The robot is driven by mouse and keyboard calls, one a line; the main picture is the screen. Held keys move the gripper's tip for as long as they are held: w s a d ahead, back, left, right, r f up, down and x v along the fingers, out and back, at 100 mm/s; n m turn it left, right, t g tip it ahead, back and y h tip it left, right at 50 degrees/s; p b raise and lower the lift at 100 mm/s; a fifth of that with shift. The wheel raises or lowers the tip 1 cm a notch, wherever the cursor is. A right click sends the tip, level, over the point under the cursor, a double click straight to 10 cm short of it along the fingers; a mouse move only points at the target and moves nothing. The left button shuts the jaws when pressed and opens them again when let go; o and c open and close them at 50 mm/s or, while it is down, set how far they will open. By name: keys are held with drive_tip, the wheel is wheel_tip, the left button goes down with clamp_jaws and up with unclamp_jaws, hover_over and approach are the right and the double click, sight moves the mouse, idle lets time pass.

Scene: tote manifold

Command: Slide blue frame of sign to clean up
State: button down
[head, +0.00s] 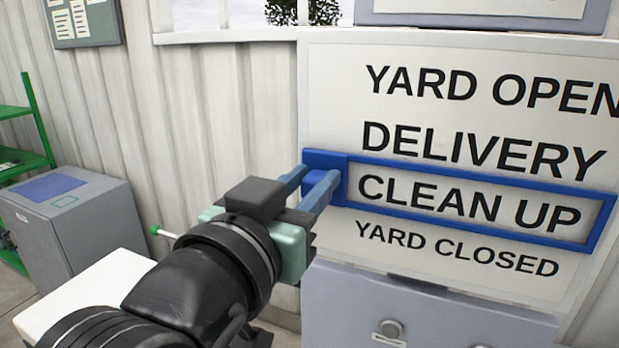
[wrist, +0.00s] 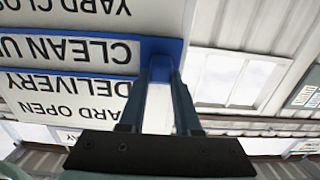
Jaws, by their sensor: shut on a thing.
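The white sign (head: 335,80) on the wall lists YARD OPEN, DELIVERY, CLEAN UP and YARD CLOSED from top to bottom. The blue frame (head: 470,216) surrounds the words CLEAN UP in the head view. It also shows around CLEAN UP, upside down, in the wrist view (wrist: 100,38). My gripper (head: 318,183) is at the frame's left end, with its fingers shut on the blue block there. In the wrist view my gripper (wrist: 160,72) reaches up to that block. The fingers partly hide the block.
A grey cabinet (head: 360,310) with a round knob stands below the sign. A grey box (head: 85,225) and a green shelf (head: 38,125) are at the left. A white surface (head: 70,290) lies behind my arm.

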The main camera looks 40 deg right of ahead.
drive_tip(key=shift+f, duration=0.2)
drive_tip(key=c, duration=0.6)
unclamp_jaws()
drive_tip(key=b+v, duration=0.4)
drive_tip(key=v, duration=0.9)
